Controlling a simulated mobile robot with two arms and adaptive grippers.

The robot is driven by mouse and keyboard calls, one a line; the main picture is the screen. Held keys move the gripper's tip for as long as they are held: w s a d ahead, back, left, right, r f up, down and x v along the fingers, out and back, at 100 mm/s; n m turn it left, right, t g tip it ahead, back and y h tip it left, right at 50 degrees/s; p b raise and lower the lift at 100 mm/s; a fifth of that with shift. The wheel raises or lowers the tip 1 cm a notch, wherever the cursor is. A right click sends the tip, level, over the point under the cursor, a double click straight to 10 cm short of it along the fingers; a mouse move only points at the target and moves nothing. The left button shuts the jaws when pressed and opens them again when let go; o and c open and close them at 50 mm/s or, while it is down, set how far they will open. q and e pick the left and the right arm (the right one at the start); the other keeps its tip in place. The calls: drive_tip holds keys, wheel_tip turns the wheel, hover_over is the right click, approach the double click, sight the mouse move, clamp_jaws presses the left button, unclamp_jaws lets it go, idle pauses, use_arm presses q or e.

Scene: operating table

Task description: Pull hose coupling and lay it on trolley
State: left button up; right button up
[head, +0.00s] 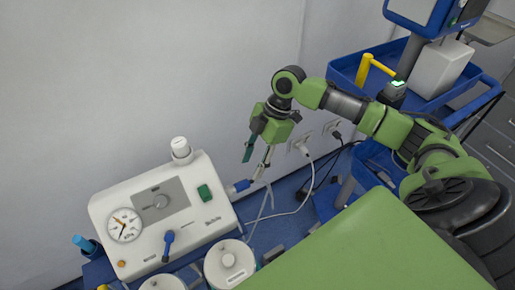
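The hose coupling (240,186) is a small blue piece at the right side of a white unit with a round gauge (150,212). A pale thin hose (270,213) runs near it and down to the right. My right gripper (257,160) comes in from the right, just above the coupling and pointing down. Its two fingers look apart, with nothing seen between them. Whether the lower fingertip touches the coupling or hose end, I cannot tell. A blue trolley (487,93) with raised rims stands at the upper right. My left gripper is out of view.
A yellow handle (366,70) and a white box (440,68) are on the trolley. White round canisters (229,262) stand below the unit. A large green surface (380,250) fills the bottom right.

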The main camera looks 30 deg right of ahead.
sight(244, 182)
drive_tip(key=x, duration=0.6)
drive_tip(key=shift+w+a+f, duration=0.1)
drive_tip(key=shift+a+f, duration=0.1)
drive_tip(key=shift+f, duration=0.2)
drive_tip(key=shift+a+f, duration=0.15)
drive_tip(key=shift+f, duration=0.25)
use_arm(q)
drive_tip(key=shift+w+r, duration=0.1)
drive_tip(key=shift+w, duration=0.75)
use_arm(e)
drive_tip(key=c, duration=1.1)
clamp_jaws()
